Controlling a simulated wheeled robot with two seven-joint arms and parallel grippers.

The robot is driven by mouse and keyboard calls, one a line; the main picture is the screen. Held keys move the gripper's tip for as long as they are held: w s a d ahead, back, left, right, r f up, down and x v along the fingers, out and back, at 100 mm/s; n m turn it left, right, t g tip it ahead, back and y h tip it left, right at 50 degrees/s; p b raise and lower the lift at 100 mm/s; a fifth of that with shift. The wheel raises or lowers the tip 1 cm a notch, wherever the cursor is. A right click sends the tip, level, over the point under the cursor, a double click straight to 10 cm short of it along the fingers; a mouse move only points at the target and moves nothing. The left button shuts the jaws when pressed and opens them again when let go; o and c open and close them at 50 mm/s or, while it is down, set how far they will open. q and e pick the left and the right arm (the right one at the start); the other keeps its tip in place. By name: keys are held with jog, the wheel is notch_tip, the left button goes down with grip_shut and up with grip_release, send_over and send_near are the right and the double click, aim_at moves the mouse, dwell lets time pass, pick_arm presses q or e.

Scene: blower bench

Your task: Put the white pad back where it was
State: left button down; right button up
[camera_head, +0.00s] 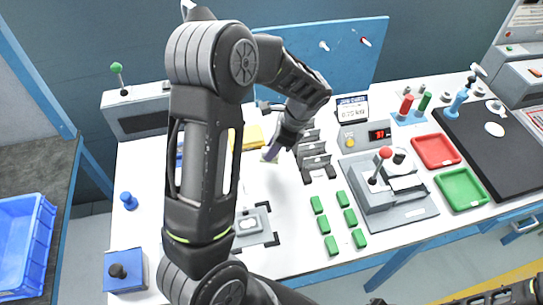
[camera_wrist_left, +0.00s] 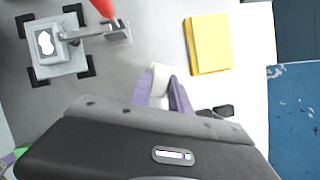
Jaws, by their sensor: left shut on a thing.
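My left gripper (camera_head: 270,153) hangs above the white bench, left of the black holders. In the left wrist view its purple fingers (camera_wrist_left: 162,92) are shut on a small whitish piece (camera_wrist_left: 160,72), which looks like the white pad; the fingers hide part of it. In the head view only a pale tip of it shows. A grey clamp fixture (camera_wrist_left: 68,66) with a red handle (camera_wrist_left: 103,7) and a white patch on its plate (camera_wrist_left: 45,42) sits between black corner marks. In the head view the fixture (camera_head: 262,219) is below the gripper, partly behind my arm.
A yellow block (camera_wrist_left: 209,44) lies close to the gripper. Black holders (camera_head: 314,158), green blocks (camera_head: 331,245) and a grey joystick box (camera_head: 400,200) stand to the right. Red (camera_head: 436,150) and green (camera_head: 461,188) trays lie farther right. A blue panel (camera_head: 345,55) stands behind.

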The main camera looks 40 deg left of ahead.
pick_arm(q)
jog(key=shift+f+p, duration=0.3)
jog(key=shift+f, duration=1.55)
jog(key=shift+f, duration=0.1)
jog(key=c, duration=1.2)
grip_release()
jog(key=shift+c, duration=0.2)
jog(key=shift+r, duration=0.2)
jog(key=b+v, duration=0.1)
jog(key=v, duration=1)
jog(key=shift+w+d+r, duration=0.15)
jog(key=shift+d+r, duration=0.1)
jog(key=shift+r, duration=0.1)
